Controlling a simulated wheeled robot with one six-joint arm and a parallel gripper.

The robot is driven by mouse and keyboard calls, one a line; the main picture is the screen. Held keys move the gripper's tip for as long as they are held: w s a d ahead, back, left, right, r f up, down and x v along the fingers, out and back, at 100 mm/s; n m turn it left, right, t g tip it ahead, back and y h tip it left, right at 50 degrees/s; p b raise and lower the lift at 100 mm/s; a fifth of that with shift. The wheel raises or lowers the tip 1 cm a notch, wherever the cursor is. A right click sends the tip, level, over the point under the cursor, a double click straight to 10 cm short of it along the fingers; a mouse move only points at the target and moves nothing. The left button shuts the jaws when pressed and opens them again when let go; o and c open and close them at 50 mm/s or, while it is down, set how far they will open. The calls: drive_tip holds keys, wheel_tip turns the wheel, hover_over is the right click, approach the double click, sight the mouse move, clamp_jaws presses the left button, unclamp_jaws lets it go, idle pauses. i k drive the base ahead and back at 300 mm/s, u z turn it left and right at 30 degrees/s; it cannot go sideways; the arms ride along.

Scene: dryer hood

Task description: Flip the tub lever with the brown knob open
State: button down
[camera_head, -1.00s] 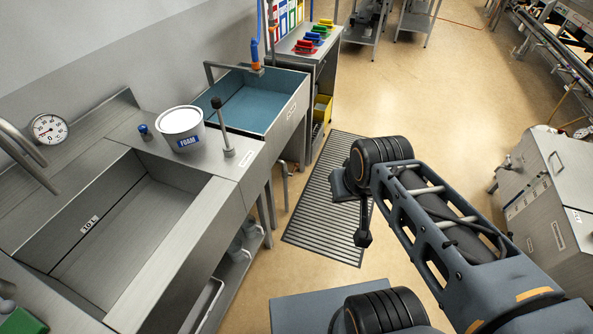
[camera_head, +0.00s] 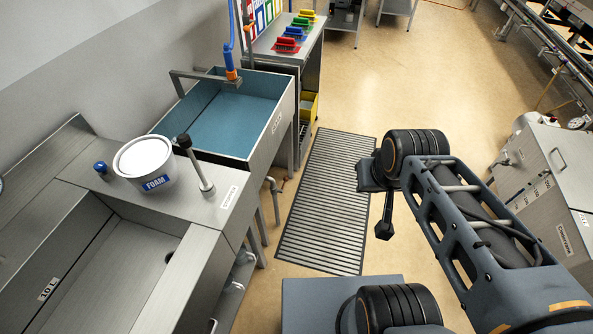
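A metal lever (camera_head: 196,165) with a dark brown or black knob (camera_head: 184,141) stands on the steel deck between the two tubs, its top leaning left. It is beside the white FOAM bucket (camera_head: 144,163). A small blue knob (camera_head: 101,168) sits on the deck left of the bucket. My arm is at the right, well away from the lever. A dark part hanging at the arm's far end (camera_head: 384,229) may be my gripper; its fingers cannot be made out. Nothing of mine touches the lever.
The steel tub (camera_head: 157,298) is at lower left, the blue-lined tub (camera_head: 277,117) behind it. A small tap (camera_head: 272,184) sticks out below the blue tub. A ribbed floor mat (camera_head: 325,205) lies right of the tubs. A metal cabinet (camera_head: 552,185) stands at right; the floor between is open.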

sight(285, 179)
drive_tip(key=u, duration=0.35)
drive_tip(key=i, duration=0.95)
drive_tip(key=u, duration=0.6)
